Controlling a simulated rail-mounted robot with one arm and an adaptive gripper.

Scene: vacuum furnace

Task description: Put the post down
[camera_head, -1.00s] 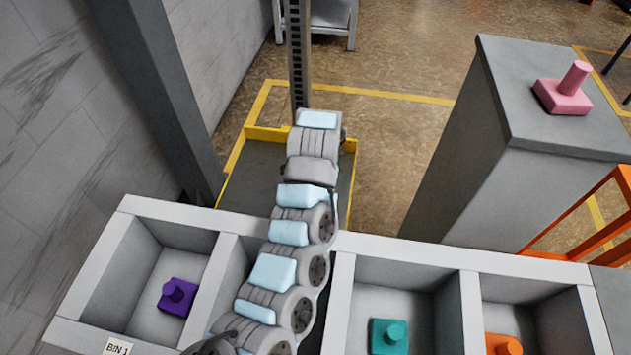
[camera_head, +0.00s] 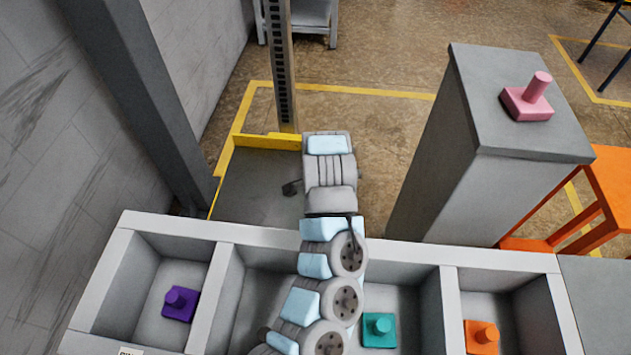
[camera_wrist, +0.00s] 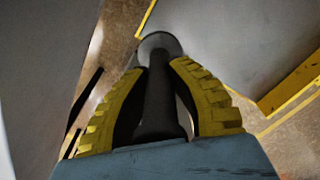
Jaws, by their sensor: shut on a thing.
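In the wrist view my gripper (camera_wrist: 158,72), with yellow-and-black ribbed fingers, is closed around a dark, slim post (camera_wrist: 158,105). The post has a rounded grey end near the fingertips; the rest is partly hidden by the fingers. Purple (camera_head: 180,303), teal (camera_head: 379,330) and orange (camera_head: 482,337) posts on square bases sit in separate bins. A pink post (camera_head: 528,97) stands on a tall grey pedestal (camera_head: 500,140).
A grey slanted column (camera_head: 140,100) stands by the wall at left. An orange frame (camera_head: 605,190) stands right of the pedestal. A yellow-edged platform (camera_head: 255,185) lies beyond the bins. The second bin from the left shows no post in its visible part.

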